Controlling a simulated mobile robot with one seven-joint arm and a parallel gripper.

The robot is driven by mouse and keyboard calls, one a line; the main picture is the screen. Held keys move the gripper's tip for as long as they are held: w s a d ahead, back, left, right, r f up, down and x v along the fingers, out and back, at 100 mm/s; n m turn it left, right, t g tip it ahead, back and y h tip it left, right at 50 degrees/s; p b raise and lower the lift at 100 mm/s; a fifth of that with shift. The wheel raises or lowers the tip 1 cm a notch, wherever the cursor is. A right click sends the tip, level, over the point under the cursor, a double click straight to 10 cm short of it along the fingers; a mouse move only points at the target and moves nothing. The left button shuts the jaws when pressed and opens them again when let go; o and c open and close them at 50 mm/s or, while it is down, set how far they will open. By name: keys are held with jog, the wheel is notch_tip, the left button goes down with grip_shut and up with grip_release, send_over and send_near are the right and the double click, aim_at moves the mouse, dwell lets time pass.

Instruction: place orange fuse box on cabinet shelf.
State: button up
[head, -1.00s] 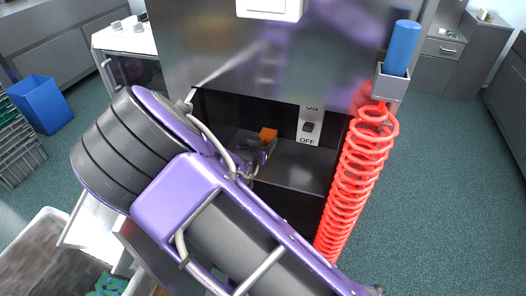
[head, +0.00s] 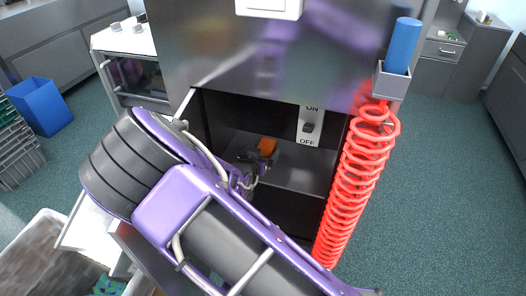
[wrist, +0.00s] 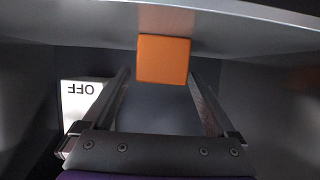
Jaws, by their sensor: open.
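The orange fuse box (head: 267,147) is inside the dark open compartment of the cabinet, over the grey cabinet shelf (head: 305,178). It appears to rest on the shelf, left of the ON/OFF switch panel. In the wrist view the orange fuse box (wrist: 163,59) is at the fingertips, with a narrow gap visible on each side. My gripper (wrist: 161,76) is open, one finger to each side of the box. In the head view my gripper (head: 256,164) is small and partly hidden by my arm, just in front of the box.
The ON/OFF switch (head: 309,127) is on the compartment's back. The red coiled hose (head: 352,200) hangs at the right front edge, below a holder with a blue cylinder (head: 403,46). A blue bin (head: 41,104) stands far left. The shelf's right part is clear.

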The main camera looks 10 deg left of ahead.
jog(key=shift+r, duration=0.2)
jog(key=p+v, duration=0.2)
jog(key=v, duration=1)
